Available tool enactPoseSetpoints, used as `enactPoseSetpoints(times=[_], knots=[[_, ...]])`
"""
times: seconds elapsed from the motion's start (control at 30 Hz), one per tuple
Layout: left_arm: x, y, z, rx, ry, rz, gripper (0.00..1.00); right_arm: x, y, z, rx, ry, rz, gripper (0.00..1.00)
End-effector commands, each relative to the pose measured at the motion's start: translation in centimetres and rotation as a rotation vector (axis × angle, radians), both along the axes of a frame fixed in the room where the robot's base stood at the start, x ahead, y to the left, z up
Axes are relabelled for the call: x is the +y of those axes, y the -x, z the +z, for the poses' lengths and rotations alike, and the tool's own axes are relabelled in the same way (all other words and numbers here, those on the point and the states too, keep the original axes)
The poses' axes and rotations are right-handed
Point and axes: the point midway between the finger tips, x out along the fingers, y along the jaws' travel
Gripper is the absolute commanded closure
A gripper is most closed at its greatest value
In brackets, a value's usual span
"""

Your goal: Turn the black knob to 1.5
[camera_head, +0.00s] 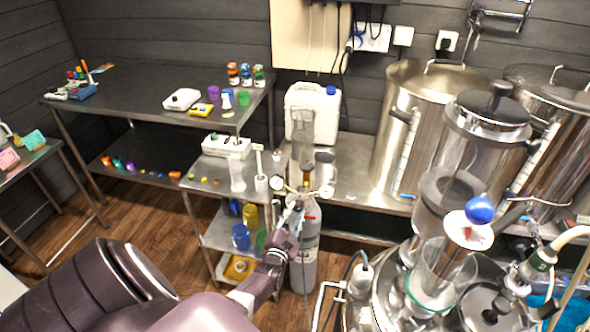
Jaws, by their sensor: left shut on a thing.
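A grey gas cylinder (305,262) stands upright on the floor in the middle of the view. Its regulator carries two small round gauges, a left gauge (278,182) and a right gauge (327,191). My left arm comes in from the lower left, and my left gripper (293,210) is at the regulator, just below and between the gauges. It is shut on the black knob there, which is mostly hidden by the fingers. The knob's marking and the gauge needles are too small to read. My right gripper is not in view.
A steel cart (215,182) with several cups stands left of the cylinder. A white canister (312,105) and clear cylinders stand behind. Large steel kettles (412,130) and a glass vessel (455,180) crowd the right. A hose hangs by the cylinder.

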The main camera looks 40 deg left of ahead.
Motion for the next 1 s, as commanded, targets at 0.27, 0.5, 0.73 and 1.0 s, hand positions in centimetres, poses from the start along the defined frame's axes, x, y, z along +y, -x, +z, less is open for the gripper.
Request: enactPoseSetpoints(times=[0.27,0.5,0.73,1.0], knots=[[-0.1,0.0,0.0,0.127,-0.226,0.001,0.99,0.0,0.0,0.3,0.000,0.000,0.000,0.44],[-0.1,0.0,0.0,0.237,-0.425,0.002,0.99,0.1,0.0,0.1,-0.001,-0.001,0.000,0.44],[-0.1,0.0,0.0,0.344,-0.617,0.001,0.99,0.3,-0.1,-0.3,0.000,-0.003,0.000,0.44],[-0.2,0.0,-0.1,0.467,-0.841,0.000,0.99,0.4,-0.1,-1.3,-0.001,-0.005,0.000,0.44]])
